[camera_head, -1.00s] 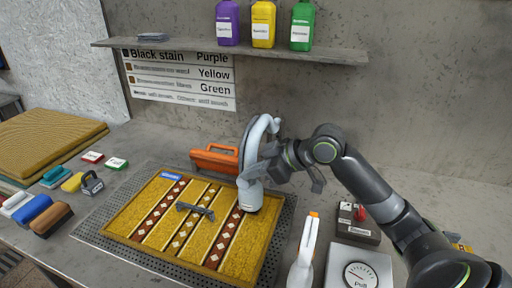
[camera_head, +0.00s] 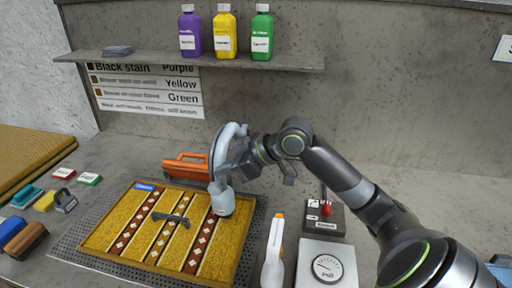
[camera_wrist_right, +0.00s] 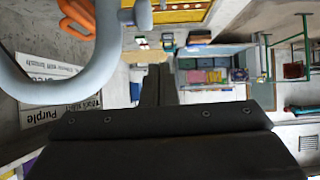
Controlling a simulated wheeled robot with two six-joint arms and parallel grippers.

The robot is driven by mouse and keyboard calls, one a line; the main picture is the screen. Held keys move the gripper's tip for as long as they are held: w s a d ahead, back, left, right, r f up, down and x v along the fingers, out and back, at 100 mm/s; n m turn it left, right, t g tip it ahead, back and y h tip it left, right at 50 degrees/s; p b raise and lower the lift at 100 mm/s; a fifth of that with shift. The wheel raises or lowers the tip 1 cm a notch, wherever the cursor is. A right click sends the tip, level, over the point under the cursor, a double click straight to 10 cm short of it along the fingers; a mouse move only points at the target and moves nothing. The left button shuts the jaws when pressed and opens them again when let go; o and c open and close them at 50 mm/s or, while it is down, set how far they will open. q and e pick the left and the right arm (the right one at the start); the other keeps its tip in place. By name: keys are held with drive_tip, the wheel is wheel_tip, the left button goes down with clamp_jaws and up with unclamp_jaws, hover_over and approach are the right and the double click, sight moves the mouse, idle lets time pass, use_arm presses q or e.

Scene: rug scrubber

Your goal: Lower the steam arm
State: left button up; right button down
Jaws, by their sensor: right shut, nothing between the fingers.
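The steam arm (camera_head: 229,134) is a pale grey curved tube ending in a wide nozzle (camera_head: 223,201). The nozzle is over the right part of the yellow patterned rug (camera_head: 130,227); I cannot tell if it touches. My right gripper (camera_head: 229,171) is shut and empty, right beside the tube; contact is unclear. In the right wrist view, the tube (camera_wrist_right: 88,82) curves across the left, beside the dark shut fingers (camera_wrist_right: 158,84). My left gripper is not in view.
An orange-handled tool (camera_head: 186,168) lies behind the rug. A white spray bottle (camera_head: 273,262), a gauge box (camera_head: 327,265) and a red-lever box (camera_head: 325,216) stand to the right. Brushes and small blocks lie at left. A shelf (camera_head: 200,60) with three bottles is above.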

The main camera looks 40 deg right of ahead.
drive_tip(key=v, duration=0.9)
idle(0.3)
drive_tip(key=shift+a, duration=0.1)
drive_tip(key=shift+s, duration=0.1)
